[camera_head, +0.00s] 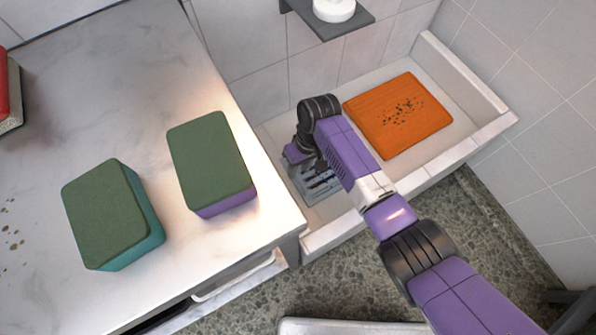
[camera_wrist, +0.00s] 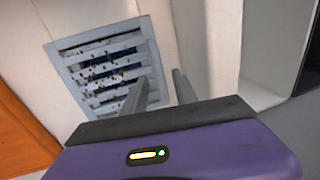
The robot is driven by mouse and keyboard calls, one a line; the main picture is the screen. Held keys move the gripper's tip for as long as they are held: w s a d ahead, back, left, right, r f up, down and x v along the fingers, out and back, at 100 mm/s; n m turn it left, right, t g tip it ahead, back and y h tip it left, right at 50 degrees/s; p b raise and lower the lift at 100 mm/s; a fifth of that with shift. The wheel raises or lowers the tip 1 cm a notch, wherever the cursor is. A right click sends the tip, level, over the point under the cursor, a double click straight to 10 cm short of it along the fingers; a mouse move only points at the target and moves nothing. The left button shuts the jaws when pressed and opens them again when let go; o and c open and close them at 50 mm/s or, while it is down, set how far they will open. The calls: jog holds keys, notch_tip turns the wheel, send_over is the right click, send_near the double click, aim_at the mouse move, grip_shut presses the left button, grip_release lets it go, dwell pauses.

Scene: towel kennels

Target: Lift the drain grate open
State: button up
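The drain grate (camera_head: 318,186) is a grey slatted square set in the floor of a low white basin. In the head view my arm covers part of it. In the wrist view the grate (camera_wrist: 108,68) lies flat in its frame, with dark specks on its slats. My gripper (camera_wrist: 158,88) points down towards the grate, its two grey fingers apart with nothing between them. One finger overlaps the grate's near edge in the picture; the other is over the white basin floor. I cannot tell whether a finger touches the grate.
An orange towel (camera_head: 398,114) with dark specks lies in the basin (camera_head: 468,130), right of my arm. The basin has raised walls. A marble counter (camera_head: 130,80) stands on the left with two sponges, one green and purple (camera_head: 210,155), one green and teal (camera_head: 108,213). A grey shelf (camera_head: 335,22) juts above.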

jog(key=shift+s+a+f, duration=0.1)
jog(key=shift+a+f, duration=0.05)
jog(key=shift+f, duration=0.8)
jog(key=shift+c, duration=0.4)
grip_shut()
dwell(0.4)
